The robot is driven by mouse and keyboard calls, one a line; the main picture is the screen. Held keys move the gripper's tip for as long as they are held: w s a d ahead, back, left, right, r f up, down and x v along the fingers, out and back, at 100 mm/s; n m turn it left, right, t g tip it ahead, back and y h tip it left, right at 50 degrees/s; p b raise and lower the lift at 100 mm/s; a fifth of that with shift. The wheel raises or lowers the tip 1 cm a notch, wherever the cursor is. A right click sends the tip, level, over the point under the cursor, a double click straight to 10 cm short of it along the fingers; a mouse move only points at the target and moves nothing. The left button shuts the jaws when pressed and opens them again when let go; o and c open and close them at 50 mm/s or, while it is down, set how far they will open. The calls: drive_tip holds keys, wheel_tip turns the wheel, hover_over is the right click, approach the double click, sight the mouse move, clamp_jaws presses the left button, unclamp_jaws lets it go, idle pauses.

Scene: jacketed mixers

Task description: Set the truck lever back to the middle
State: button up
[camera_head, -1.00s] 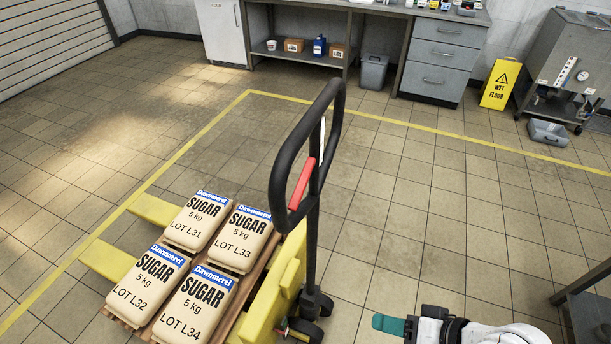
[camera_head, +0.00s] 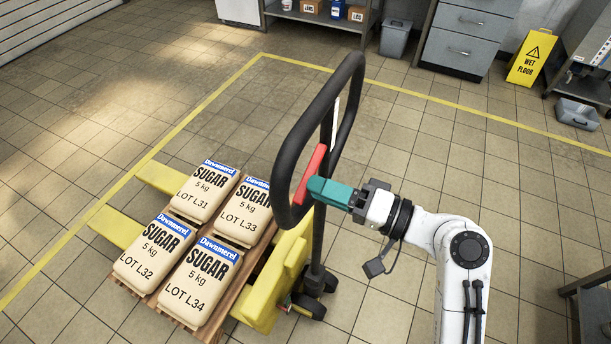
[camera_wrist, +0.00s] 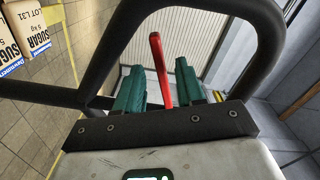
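The pallet truck (camera_head: 262,300) is yellow, with a black loop handle (camera_head: 345,95) on an upright dark shaft. Its red lever (camera_head: 311,170) sits inside the lower part of the loop and slants upward. My gripper (camera_head: 318,187) has teal fingers and is at the lever from the right. In the wrist view the red lever (camera_wrist: 160,65) stands between the two teal fingers of my gripper (camera_wrist: 160,90), with a gap showing between them. The fingers are open around it; I cannot tell whether one touches it. The handle loop (camera_wrist: 150,15) arches around the fingers.
Several sugar bags lie on a wooden pallet (camera_head: 185,318) on the truck's forks (camera_head: 118,228). A yellow wet floor sign (camera_head: 530,58), a grey bin (camera_head: 396,38) and drawers (camera_head: 460,38) stand at the back. A dark table (camera_head: 590,300) is at the right edge. Floor between is clear.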

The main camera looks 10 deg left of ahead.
sight(305, 181)
drive_tip(key=shift+p+x, duration=0.3)
drive_tip(key=shift+x, duration=1.6)
drive_tip(key=shift+c, duration=0.2)
clamp_jaws()
